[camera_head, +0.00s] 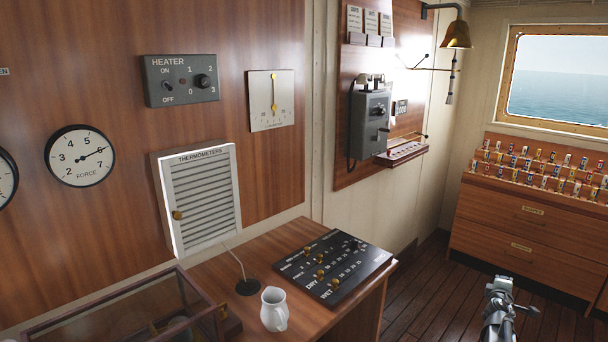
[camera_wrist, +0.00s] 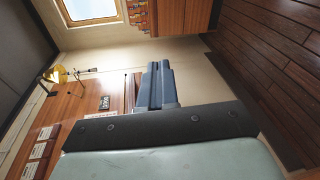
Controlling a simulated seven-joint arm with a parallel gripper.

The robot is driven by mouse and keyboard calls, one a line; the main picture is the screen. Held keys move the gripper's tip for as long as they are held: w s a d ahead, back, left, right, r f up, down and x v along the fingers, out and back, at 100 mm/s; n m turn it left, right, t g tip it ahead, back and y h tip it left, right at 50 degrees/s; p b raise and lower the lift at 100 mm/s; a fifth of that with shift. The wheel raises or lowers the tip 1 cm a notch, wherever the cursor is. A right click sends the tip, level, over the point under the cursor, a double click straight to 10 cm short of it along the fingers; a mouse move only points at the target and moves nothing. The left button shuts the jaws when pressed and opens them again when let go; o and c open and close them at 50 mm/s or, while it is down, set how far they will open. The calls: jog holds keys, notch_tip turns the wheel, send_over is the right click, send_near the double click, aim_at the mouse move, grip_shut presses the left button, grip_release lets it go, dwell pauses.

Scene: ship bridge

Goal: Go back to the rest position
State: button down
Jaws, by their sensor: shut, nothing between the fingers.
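My gripper (camera_head: 502,284) shows at the lower right of the head view, over the dark plank floor. It is away from the desk and the wall panels and touches nothing. In the wrist view my gripper's two blue-grey fingers (camera_wrist: 156,84) lie side by side, closed together, with nothing held. Beyond them in that view are the pale wall and the wooden panel with the brass bell (camera_wrist: 57,76).
A louvred thermometer box (camera_head: 201,196) and a telephone (camera_head: 370,122) are on the walls. A drawer cabinet (camera_head: 525,232) stands at right. Floor (camera_head: 425,285) between is clear.

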jog(key=s+d+f+m+g, duration=0.3)
jog(key=s+d+f+m, duration=0.2)
jog(key=s+d+f, duration=0.4)
jog(key=s+a+f+m+g+y, duration=0.2)
jog(key=s+a+f+g, duration=0.15)
jog(key=a+f, duration=0.8)
jog(key=s+a+f+m+g+y, duration=0.15)
jog(key=s+a+f, duration=0.25)
jog(key=a+f, duration=0.7)
jog(key=s+a+f+m+g+y, duration=0.2)
jog(key=s+a+f+g, duration=0.1)
jog(key=s+a+f, duration=0.6)
jog(key=s+a+f+g+y, duration=0.2)
jog(key=s+a+g, duration=0.2)
jog(key=s+a, duration=0.8)
jog(key=s+a+f+m+g+y, duration=0.1)
jog(key=s+a+g, duration=0.3)
jog(key=s+a, duration=0.8)
jog(key=shift+s+f+g+y, duration=0.3)
jog(key=shift+s+f+y, duration=0.45)
jog(key=shift+s, duration=0.05)
